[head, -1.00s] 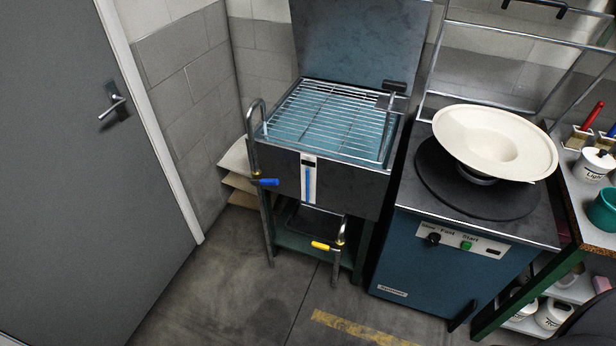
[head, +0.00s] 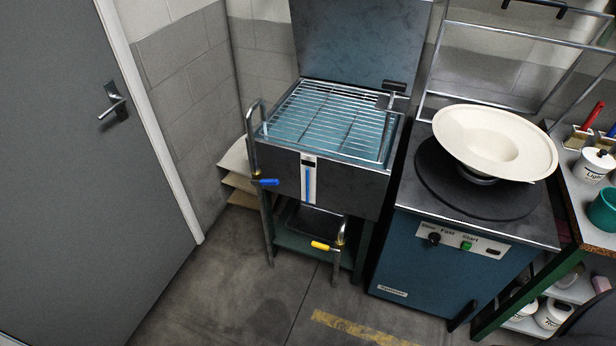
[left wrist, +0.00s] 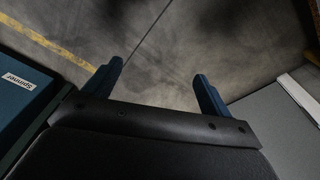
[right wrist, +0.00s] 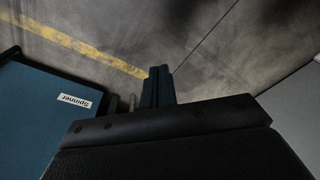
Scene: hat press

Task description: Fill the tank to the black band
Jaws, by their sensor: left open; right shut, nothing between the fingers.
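The dark metal tank (head: 345,185) stands by the back wall with its lid raised and a wire rack (head: 335,120) over bluish water. On its front, a white gauge strip (head: 308,190) shows a blue column reaching close to the black band (head: 308,163); I cannot tell whether they meet. A curved pipe at the left has a blue-handled tap (head: 265,182). A yellow-handled valve (head: 325,246) sits low at the front. My left gripper (left wrist: 158,70) is open and empty over bare floor. My right gripper (right wrist: 160,70) is shut and empty. Neither shows in the head view.
The blue spinner cabinet (head: 460,265) stands right of the tank, with a cream hat (head: 465,135) on top. A shelf with pots (head: 595,163) and brushes is at far right. A grey door (head: 90,190) is at left. The floor (head: 240,300) in front is clear.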

